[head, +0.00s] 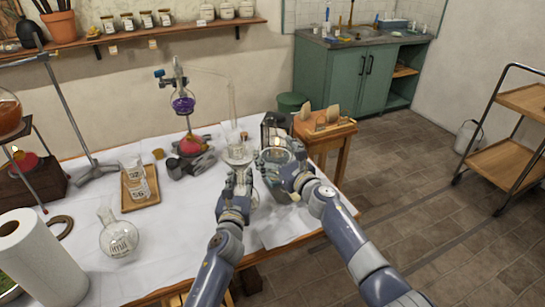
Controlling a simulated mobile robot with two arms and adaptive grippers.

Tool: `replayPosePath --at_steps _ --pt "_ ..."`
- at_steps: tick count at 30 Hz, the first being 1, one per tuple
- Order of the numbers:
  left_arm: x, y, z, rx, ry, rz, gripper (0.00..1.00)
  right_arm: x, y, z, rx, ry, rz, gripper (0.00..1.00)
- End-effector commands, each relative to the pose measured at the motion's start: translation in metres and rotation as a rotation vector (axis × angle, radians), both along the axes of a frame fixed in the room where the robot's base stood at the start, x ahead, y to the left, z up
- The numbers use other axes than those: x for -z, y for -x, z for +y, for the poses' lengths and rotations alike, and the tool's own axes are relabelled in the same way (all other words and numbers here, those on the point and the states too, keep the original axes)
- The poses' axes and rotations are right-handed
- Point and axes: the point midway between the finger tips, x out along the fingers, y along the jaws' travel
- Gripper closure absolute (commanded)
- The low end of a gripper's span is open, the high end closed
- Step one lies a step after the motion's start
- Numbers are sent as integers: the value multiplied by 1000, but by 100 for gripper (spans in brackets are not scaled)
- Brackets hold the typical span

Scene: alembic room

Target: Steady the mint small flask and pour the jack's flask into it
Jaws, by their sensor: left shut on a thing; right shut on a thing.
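My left gripper (240,184) is shut on clear glass, apparently a flask (239,155), near the table's right side. My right gripper (292,174) is shut on pale greenish glass (271,158) just to the right, apparently the mint small flask. The two vessels are close together, and the grippers partly hide both. I cannot tell whether their rims touch or whether liquid is passing. Another round clear flask (118,235) stands apart at the table's left front.
A purple flask (183,102) hangs on a stand above a red-topped heater (190,146). A wooden tray (140,190) holds beakers. A paper roll (38,262) stands front left. A wooden stool (330,137) stands beyond the table's right edge. White cloth between tray and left arm is clear.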

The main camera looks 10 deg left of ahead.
Motion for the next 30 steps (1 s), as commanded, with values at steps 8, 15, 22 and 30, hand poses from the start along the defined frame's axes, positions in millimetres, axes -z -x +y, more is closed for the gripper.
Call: replayPosePath --at_steps 8,15,22,30 --pt "2 0 -1 1 1 3 100 -9 -13 -16 1 289 -240 50" --pt "2 0 -1 1 1 3 100 -29 -15 -18 1 586 -482 50" --pt "2 0 -1 1 1 3 100 -47 -10 -13 2 784 -643 50" --pt "2 0 -1 0 1 3 100 -61 -9 -11 3 930 -763 50"
